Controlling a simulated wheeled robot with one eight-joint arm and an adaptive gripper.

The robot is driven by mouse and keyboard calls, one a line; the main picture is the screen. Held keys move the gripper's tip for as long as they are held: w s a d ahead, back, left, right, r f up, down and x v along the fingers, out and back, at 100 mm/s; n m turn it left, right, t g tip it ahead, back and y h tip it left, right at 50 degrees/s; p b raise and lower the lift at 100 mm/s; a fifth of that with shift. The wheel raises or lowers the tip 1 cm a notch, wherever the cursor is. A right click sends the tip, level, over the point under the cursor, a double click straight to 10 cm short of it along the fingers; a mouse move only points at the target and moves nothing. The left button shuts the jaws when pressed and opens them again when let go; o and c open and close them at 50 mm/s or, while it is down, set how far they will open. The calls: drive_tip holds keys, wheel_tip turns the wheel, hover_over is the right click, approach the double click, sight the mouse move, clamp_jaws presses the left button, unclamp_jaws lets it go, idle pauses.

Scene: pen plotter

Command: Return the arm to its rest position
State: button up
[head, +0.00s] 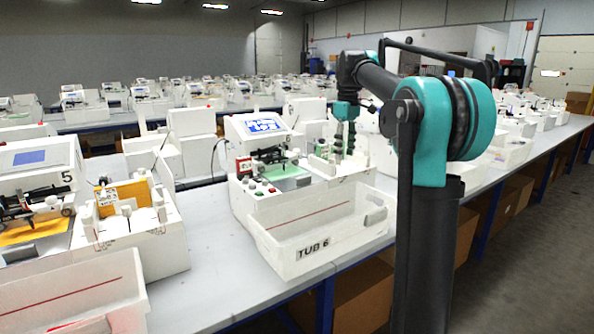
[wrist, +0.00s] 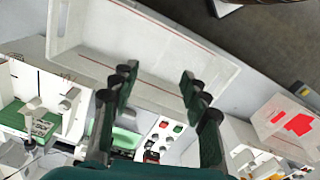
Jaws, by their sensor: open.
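My arm (head: 430,130) rises in the right foreground of the head view, bends at a teal joint and reaches back to the left. My gripper (head: 345,150) hangs pointing down over the right part of the white pen plotter station (head: 262,203). In the wrist view my gripper (wrist: 157,82) has its fingers spread wide with nothing between them. Below it in that view are the empty tub (wrist: 90,55) and the control panel with coloured buttons (wrist: 165,135). The plotter has a lit blue screen (head: 264,125) and a green bed. The gripper's height above the station is hard to judge.
The white tub marked TUB 6 (head: 318,235) stands at the front table edge. Another plotter with an orange bed (head: 128,200) stands at left. Rows of similar machines fill the tables behind. Cardboard boxes (head: 365,297) sit under the table. The floor at right (head: 540,270) is clear.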

drive_tip(key=s+d+f+m+t, duration=0.2)
drive_tip(key=s+f+m, duration=0.2)
drive_tip(key=s+f, duration=1.2)
drive_tip(key=s+d+f+m+t, duration=0.1)
drive_tip(key=s+f+m, duration=0.4)
drive_tip(key=s+f, duration=1.1)
wheel_tip(320, 180, down, 4)
drive_tip(key=shift+s+d+m+t, duration=0.3)
drive_tip(key=shift+d+t, duration=0.1)
drive_tip(key=shift+t, duration=0.2)
